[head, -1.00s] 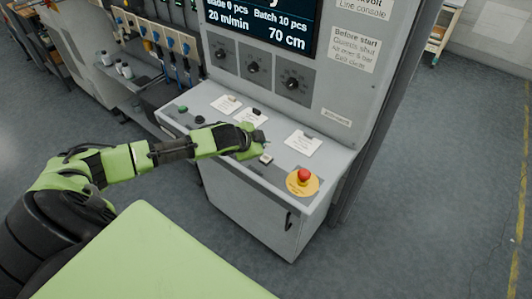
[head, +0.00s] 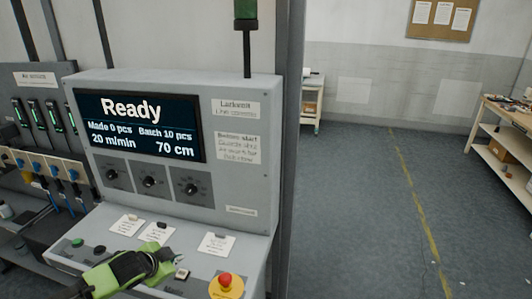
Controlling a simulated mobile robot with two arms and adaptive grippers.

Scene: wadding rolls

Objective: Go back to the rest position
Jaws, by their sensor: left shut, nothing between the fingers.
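My left arm comes in from the bottom left of the head view. My left gripper (head: 166,262) is shut and empty. It is over the sloped desk of the line console (head: 247,251), beside a small pale switch (head: 182,274). I cannot tell whether it touches the desk. The console's screen (head: 139,126) reads Ready, Made 0 pcs, Batch 10 pcs, 20 m/min and 70 cm. My right gripper is not in view.
A red emergency button (head: 225,281) on a yellow base is right of my gripper. A dark post stands along the console's right side. Open floor (head: 360,210) lies to the right, with a wooden shelf unit (head: 505,150) at the far right.

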